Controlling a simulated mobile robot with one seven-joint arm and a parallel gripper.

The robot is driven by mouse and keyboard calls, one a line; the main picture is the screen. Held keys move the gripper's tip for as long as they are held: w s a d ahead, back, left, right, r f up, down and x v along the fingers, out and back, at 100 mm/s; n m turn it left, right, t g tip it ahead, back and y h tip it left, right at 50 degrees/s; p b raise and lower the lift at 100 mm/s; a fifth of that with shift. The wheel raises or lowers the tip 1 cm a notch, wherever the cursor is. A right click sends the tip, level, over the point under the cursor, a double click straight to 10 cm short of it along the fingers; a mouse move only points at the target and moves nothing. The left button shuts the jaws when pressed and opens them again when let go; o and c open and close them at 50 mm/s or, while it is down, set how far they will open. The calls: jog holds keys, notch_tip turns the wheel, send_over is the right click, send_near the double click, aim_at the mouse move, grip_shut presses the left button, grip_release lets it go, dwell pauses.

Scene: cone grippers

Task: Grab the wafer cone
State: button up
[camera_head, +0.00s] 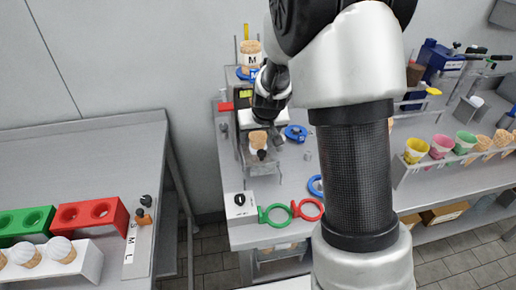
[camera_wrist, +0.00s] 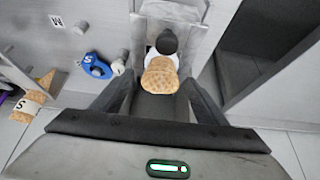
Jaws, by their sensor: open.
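A tan wafer cone (camera_wrist: 160,76) sits near the top middle of the wrist view, beside a dark round knob and a white part. In the head view a tan wafer cone (camera_head: 258,139) stands in the metal machine, below my dark wrist. My gripper (camera_wrist: 158,92) is open, with one dark finger on each side of the cone in the wrist view. I cannot tell whether the fingers touch it. In the head view my arm covers much of the middle and the fingertips are hard to make out.
A stack of cones marked M (camera_head: 252,52) stands behind the machine. Green and red rings (camera_head: 290,211) stick out at the counter's front. A rack of colourful cups and cones (camera_head: 440,147) is at right. Red and green holders (camera_head: 92,213) are on the left table.

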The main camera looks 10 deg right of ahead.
jog(key=shift+c, duration=0.5)
jog(key=c, duration=0.7)
jog(key=shift+r, duration=0.15)
